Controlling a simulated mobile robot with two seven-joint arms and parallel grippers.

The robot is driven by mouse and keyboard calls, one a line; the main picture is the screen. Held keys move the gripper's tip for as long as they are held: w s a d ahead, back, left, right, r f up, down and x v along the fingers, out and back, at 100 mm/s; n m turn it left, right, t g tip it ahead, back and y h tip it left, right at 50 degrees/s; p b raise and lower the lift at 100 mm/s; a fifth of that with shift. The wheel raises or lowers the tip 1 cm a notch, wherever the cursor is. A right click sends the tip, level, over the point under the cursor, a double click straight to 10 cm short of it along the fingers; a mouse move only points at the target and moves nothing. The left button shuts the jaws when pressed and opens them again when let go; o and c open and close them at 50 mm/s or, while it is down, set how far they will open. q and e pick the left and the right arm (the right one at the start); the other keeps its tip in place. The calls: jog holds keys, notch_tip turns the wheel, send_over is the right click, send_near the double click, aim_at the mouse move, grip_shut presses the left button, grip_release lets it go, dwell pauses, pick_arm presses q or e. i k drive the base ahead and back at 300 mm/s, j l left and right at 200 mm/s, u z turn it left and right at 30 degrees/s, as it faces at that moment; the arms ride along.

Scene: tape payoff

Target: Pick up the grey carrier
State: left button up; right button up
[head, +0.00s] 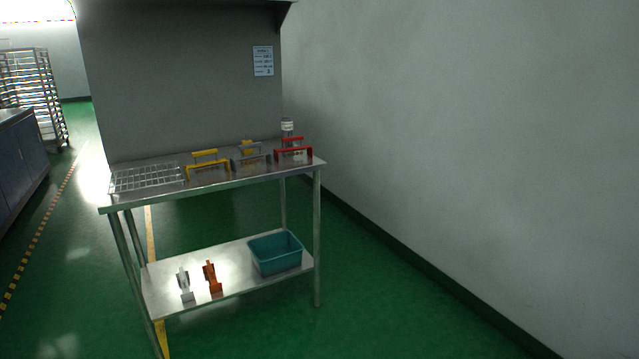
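The grey carrier (251,158) stands on the top shelf of a steel table (225,183). It has a raised grey handle. It sits between a yellow carrier (207,163) on its left and a red carrier (293,152) on its right. Neither of my grippers is in the head view.
A wire rack (147,178) lies on the table's left end, and a clear jar (287,128) stands behind the red carrier. The lower shelf holds a teal bin (275,253), a white item (185,284) and an orange item (212,277). Green floor (400,310) is clear in front.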

aim_at(269, 156)
jog(key=i+l+u, duration=0.2)
jog(key=i, duration=0.45)
jog(key=i+u, duration=0.2)
jog(key=i, duration=0.45)
jog(key=i+l+u, duration=0.2)
jog(key=i+u, duration=0.2)
jog(key=i+l+u, duration=0.55)
jog(key=u, duration=0.2)
jog(key=i+l+u, duration=0.2)
jog(key=l+u, duration=0.2)
jog(key=l, duration=0.1)
